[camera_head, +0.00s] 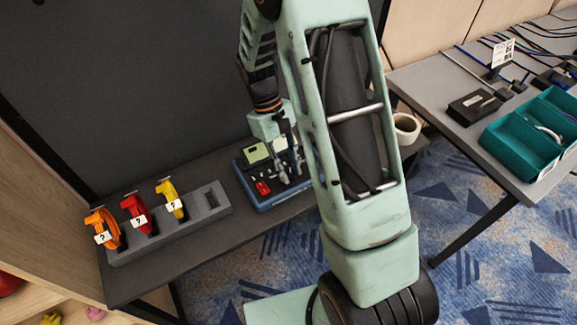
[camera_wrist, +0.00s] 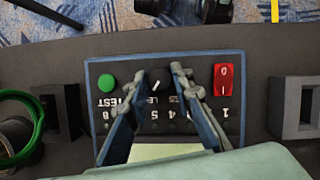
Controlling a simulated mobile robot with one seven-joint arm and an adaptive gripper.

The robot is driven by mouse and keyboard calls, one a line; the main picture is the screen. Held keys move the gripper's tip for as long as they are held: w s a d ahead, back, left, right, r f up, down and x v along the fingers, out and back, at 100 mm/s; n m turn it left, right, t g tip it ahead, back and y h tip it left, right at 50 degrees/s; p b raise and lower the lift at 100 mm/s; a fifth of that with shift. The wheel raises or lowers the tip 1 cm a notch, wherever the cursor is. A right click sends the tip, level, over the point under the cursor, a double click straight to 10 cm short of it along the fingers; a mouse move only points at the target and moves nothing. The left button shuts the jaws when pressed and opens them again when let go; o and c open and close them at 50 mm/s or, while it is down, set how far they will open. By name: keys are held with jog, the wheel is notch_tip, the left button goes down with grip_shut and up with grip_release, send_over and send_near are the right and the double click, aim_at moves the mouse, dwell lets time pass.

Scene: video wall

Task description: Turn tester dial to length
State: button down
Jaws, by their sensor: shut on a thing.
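The tester (camera_head: 278,199) is a blue-based box with a dark panel on the dark bench in the head view. In the wrist view its panel (camera_wrist: 203,68) appears upside down, with a green button (camera_wrist: 107,83), a red rocker switch (camera_wrist: 227,82) and white lettering. The black dial (camera_wrist: 157,82) sits between them with a short white mark on it. My gripper (camera_wrist: 158,74) has its two fingers on either side of the dial, shut on it. In the head view my gripper (camera_head: 289,165) is down over the tester. The fingers hide part of the lettering, so the dial setting is unclear.
A grey rack (camera_head: 212,207) with orange, red and yellow tagged items stands left of the tester. A white tape roll (camera_head: 406,127) lies to the right. A second table (camera_head: 448,83) holds a teal tray (camera_head: 507,151) and cables. In the wrist view a green cable coil (camera_wrist: 30,140) is nearby.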

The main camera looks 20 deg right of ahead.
dwell(0.4)
jog(key=c, duration=1.7)
grip_release()
jog(key=shift+r, duration=0.15)
jog(key=v, duration=1.1)
jog(key=shift+w+r, duration=0.15)
jog(key=shift+r, duration=0.25)
